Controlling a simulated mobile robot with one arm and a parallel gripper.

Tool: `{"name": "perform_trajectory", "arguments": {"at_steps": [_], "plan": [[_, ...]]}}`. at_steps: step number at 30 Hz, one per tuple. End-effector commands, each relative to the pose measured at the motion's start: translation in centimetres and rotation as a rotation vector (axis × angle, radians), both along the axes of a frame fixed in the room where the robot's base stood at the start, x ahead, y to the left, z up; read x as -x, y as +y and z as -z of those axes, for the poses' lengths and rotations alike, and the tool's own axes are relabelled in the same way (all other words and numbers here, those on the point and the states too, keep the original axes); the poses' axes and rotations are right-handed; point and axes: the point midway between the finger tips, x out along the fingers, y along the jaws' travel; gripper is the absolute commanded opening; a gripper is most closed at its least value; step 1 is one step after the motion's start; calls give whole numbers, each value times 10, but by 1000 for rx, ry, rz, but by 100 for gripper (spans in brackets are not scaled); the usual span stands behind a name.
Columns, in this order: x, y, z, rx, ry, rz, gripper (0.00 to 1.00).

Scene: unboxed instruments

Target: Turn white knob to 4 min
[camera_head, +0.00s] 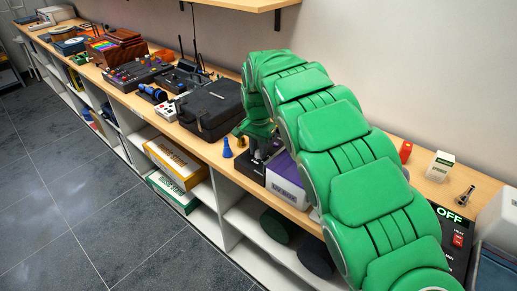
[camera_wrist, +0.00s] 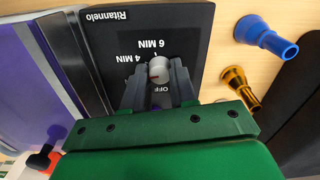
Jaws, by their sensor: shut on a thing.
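The white knob (camera_wrist: 158,69) sits on the face of a black timer box (camera_wrist: 190,25) in the wrist view. Upside-down labels read 6 MIN, 4 MIN and OFF around it, and Ritannelo stands near the top edge. My gripper (camera_wrist: 158,82) is shut on the knob, one finger on each side. In the head view, my green arm reaches down to the box (camera_head: 249,167), and the knob is hidden there.
A purple and white box (camera_head: 285,178) stands right beside the timer box. A blue mouthpiece (camera_wrist: 266,38) and a brass one (camera_wrist: 240,86) stand close on the other side. A black case (camera_head: 210,108) lies farther along the shelf top.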

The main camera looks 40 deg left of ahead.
Motion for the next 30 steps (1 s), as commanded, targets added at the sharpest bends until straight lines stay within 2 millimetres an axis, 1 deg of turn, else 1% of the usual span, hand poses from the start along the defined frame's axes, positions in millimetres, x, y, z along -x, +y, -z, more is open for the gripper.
{"name": "perform_trajectory", "arguments": {"at_steps": [6, 15, 21, 30], "plan": [[0, 1, -1, -3, -1, 193, 0], [0, 1, -1, -3, -2, 390, 0], [0, 1, -1, -3, -2, 464, 0], [0, 1, -1, -3, -2, 498, 0]]}}
